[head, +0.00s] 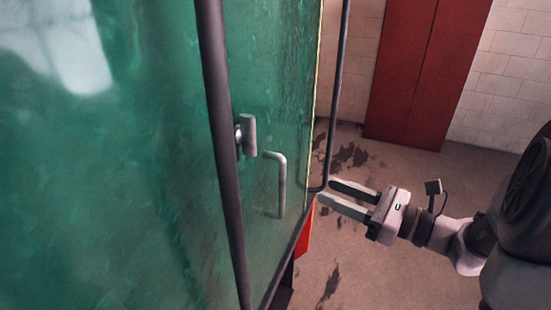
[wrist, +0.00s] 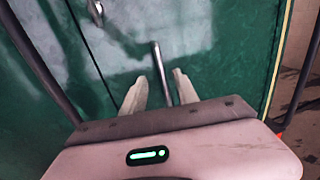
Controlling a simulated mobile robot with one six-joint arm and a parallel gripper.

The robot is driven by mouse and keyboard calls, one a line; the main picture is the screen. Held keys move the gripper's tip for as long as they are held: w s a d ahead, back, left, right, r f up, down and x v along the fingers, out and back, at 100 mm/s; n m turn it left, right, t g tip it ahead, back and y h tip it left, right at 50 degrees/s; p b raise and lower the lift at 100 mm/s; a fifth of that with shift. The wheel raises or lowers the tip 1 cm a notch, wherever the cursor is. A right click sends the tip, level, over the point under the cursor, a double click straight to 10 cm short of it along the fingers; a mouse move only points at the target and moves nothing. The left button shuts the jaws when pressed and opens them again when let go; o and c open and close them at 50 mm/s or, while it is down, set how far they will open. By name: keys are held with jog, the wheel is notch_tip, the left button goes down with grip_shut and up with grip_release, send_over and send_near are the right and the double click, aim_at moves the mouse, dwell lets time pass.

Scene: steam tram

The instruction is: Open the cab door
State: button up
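The green cab door (head: 185,80) fills the left of the head view and looks closed. A pale grey D-shaped pull handle (head: 282,185) stands out from it, with a short grey lever latch (head: 249,135) above and to its left. My gripper (head: 324,189) is open and empty, its two fingers pointing left toward the door, to the right of the handle and apart from it. In the wrist view, a metal bar of the handle (wrist: 158,66) appears between the open fingers (wrist: 160,85); the latch (wrist: 96,12) shows at the top. The handle's lower part is hidden there.
Dark vertical handrails flank the door, one on the left (head: 222,140) and one on the right (head: 337,90) close to my fingers. A red cabinet (head: 425,70) stands against the tiled wall. The stained floor (head: 360,270) between is clear.

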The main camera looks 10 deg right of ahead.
jog(key=p+x, duration=0.1)
jog(key=x, duration=1.2)
jog(key=shift+p, duration=0.3)
grip_shut()
dwell(0.5)
